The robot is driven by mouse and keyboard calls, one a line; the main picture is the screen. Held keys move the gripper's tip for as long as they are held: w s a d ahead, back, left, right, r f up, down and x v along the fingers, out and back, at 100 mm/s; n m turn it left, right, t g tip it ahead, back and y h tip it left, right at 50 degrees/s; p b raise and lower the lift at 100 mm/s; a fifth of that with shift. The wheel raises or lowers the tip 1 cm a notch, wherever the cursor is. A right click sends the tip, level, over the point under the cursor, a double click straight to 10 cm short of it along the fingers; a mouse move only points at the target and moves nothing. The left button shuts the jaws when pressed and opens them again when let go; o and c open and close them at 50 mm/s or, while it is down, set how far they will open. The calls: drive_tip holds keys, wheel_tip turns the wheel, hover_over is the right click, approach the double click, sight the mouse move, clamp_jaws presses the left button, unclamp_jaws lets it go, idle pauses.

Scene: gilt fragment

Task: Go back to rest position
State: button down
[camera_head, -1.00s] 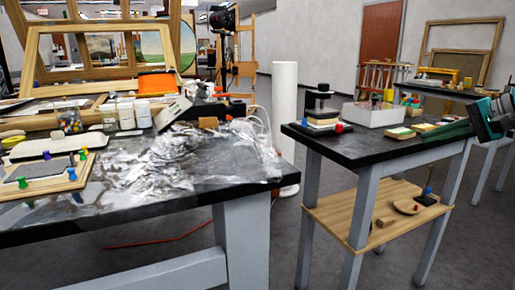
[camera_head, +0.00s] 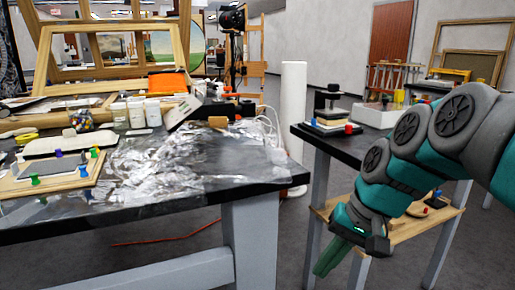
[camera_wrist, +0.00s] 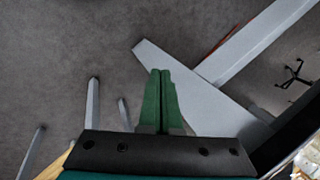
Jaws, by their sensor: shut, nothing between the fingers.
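My gripper (camera_head: 331,257) hangs at the end of my teal and grey arm, on the right side of the head view. It points down and to the left, in front of the small side table. In the wrist view its green fingers (camera_wrist: 160,75) lie together, shut and empty, over the grey floor. My arm hides part of the side table and its lower shelf.
A black-topped bench (camera_head: 240,172) with crumpled clear film (camera_head: 150,165) stands at left. The side table (camera_head: 345,145), with a wooden lower shelf (camera_head: 405,232), stands at right. A grey bench leg (camera_wrist: 195,105) appears close beside the fingers in the wrist view. Floor shows between the tables.

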drive_tip(key=s+d+f+n+g+h, duration=0.1)
drive_tip(key=s+f+h, duration=0.1)
drive_tip(key=s+f, duration=0.5)
drive_tip(key=s+d+f+n+g+h, duration=0.1)
drive_tip(key=s+f+n+g+h, duration=0.1)
drive_tip(key=s+f, duration=0.5)
drive_tip(key=s, duration=0.5)
drive_tip(key=shift+d, duration=0.35)
drive_tip(key=c, duration=1.6)
unclamp_jaws()
drive_tip(key=shift+f, duration=0.1)
